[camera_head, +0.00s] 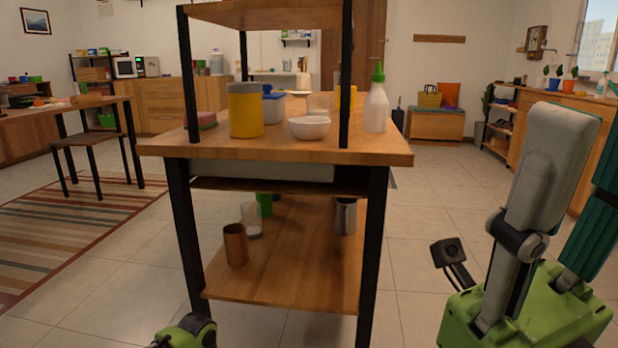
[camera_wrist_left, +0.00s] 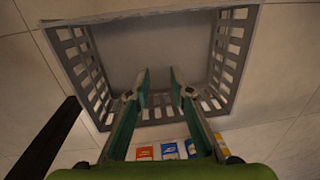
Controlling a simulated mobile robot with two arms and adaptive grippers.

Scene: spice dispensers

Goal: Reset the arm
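No task object is named beyond my arm. My left gripper (camera_wrist_left: 160,82) shows in the left wrist view with its two teal fingers apart and nothing between them. It is in front of a grey slatted basket (camera_wrist_left: 228,55); whether the tips reach inside it I cannot tell. In the head view only a green part of my left arm shows at the bottom edge; its fingers are out of view. My right gripper (camera_head: 590,150) is raised at the right edge of the head view, fingers upward, with a visible gap and nothing held. One finger is partly cut off.
A wooden table (camera_head: 270,152) stands ahead, holding a yellow container (camera_head: 246,115), a white bowl (camera_head: 309,128) and a green-capped bottle (camera_head: 376,105). Its lower shelf holds a copper cup (camera_head: 235,244). Colourful packets (camera_wrist_left: 170,151) lie by the basket. Tiled floor is free right of the table.

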